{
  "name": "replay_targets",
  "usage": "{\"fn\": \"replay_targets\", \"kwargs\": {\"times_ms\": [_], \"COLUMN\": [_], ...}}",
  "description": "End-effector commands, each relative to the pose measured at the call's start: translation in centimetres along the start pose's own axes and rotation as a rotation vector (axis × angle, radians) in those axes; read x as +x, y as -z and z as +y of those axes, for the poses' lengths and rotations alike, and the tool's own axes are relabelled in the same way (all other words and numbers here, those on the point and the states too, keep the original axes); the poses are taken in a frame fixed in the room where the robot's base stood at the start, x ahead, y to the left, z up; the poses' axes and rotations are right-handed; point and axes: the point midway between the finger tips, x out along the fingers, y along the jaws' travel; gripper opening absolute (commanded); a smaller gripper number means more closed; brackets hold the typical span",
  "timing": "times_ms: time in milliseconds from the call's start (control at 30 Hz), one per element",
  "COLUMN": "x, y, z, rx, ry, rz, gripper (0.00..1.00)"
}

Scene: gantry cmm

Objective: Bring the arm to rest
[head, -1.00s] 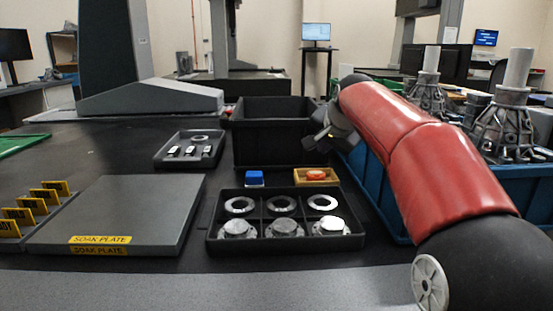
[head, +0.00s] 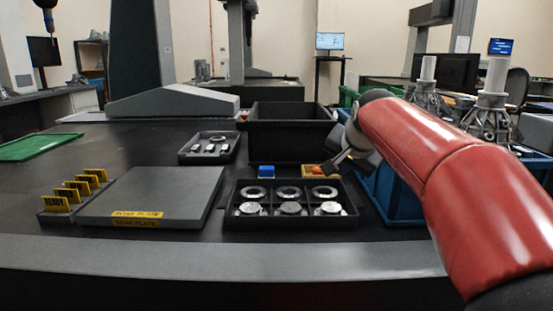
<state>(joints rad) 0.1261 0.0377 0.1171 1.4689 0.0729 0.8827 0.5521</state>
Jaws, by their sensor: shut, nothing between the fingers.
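My red arm comes in from the lower right and reaches toward the middle of the table. My gripper (head: 337,163) is at its far end, in the head view, over the area near the small wooden tray (head: 308,170) with an orange-red item. The gripper is shut with nothing held. It partly hides the right end of the small wooden tray. My wrist hides part of the blue crate behind it.
A black divided tray (head: 290,222) holds rings and metal parts. Behind are a blue block (head: 266,171), a black bin (head: 290,138) and a small parts tray (head: 207,158). The soak plate (head: 165,195) lies left. Blue crates (head: 395,205) with castings stand right.

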Motion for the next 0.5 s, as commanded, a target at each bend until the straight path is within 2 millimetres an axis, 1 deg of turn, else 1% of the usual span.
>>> {"fn": "replay_targets", "kwargs": {"times_ms": [33, 167, 267, 367, 467, 500], "x": [-0.7, -2.3, -3.7, -5.4, -7.3, -7.9], "y": [-0.8, -3.2, -5.6, -8.8, -13.2, -15.2], "z": [0.3, 1.8, 3.2, 5.3, 8.4, 9.9], "rx": [-0.018, -0.082, -0.138, -0.209, -0.302, -0.344], "ry": [-0.007, -0.03, -0.05, -0.072, -0.097, -0.106], "rz": [-0.004, -0.02, -0.037, -0.06, -0.094, -0.111], "gripper": [0.0, 0.0, 0.0, 0.0, 0.0, 0.0]}}
